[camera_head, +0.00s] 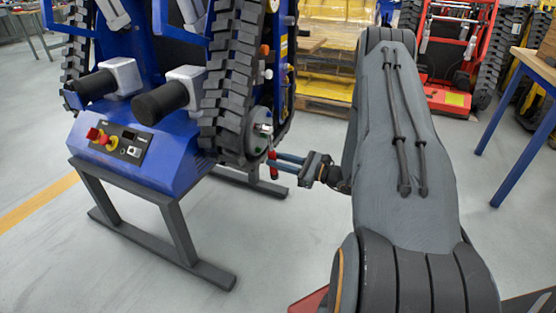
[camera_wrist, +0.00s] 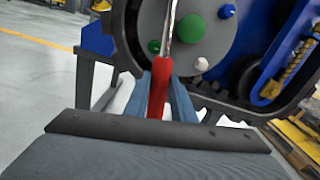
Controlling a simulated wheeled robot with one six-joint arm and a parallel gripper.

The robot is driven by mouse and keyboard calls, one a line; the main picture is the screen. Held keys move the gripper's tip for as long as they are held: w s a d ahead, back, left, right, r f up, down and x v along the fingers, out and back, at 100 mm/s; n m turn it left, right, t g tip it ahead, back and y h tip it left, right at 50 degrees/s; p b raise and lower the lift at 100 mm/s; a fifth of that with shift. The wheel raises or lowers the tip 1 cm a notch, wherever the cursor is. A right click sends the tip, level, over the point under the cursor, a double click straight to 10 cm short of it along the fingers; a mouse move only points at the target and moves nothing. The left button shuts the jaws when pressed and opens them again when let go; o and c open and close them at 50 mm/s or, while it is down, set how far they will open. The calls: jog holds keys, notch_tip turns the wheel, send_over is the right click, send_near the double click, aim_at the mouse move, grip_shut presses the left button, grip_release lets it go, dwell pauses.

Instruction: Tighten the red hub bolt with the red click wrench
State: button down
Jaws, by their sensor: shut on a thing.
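The red click wrench (camera_wrist: 159,86) is between the two blue-grey fingers of my gripper (camera_wrist: 163,102), which is shut on its red handle. Its metal shaft runs up across the grey hub (camera_wrist: 215,45) in the wrist view. In the head view my gripper (camera_head: 276,161) holds the wrench (camera_head: 273,171) upright beside the hub (camera_head: 259,130) of the blue carrier's track. Green, blue and white bolts show on the hub around a larger green centre. I cannot make out the red hub bolt; the wrench's upper end is cut off in the wrist view.
The blue tracked carrier (camera_head: 180,155) stands on a dark steel stand (camera_head: 183,228). A black rubber track (camera_head: 228,85) surrounds the hub side. A red carrier (camera_head: 455,55), pallets (camera_head: 325,60) and a blue-legged table (camera_head: 512,135) stand behind. Grey floor is open at front left.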

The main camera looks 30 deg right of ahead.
jog(key=shift+a, duration=0.1)
jog(key=shift+s+a+m+p, duration=0.4)
jog(key=shift+a+m, duration=0.05)
jog(key=shift+m, duration=0.15)
jog(key=shift+s+a+f+m+p, duration=0.1)
jog(key=shift+s+a+m+p, duration=0.3)
jog(key=shift+a+m, duration=0.2)
jog(key=shift+s+a+m+p, duration=0.35)
jog(key=shift+s+a+m, duration=0.1)
jog(key=shift+m, duration=0.15)
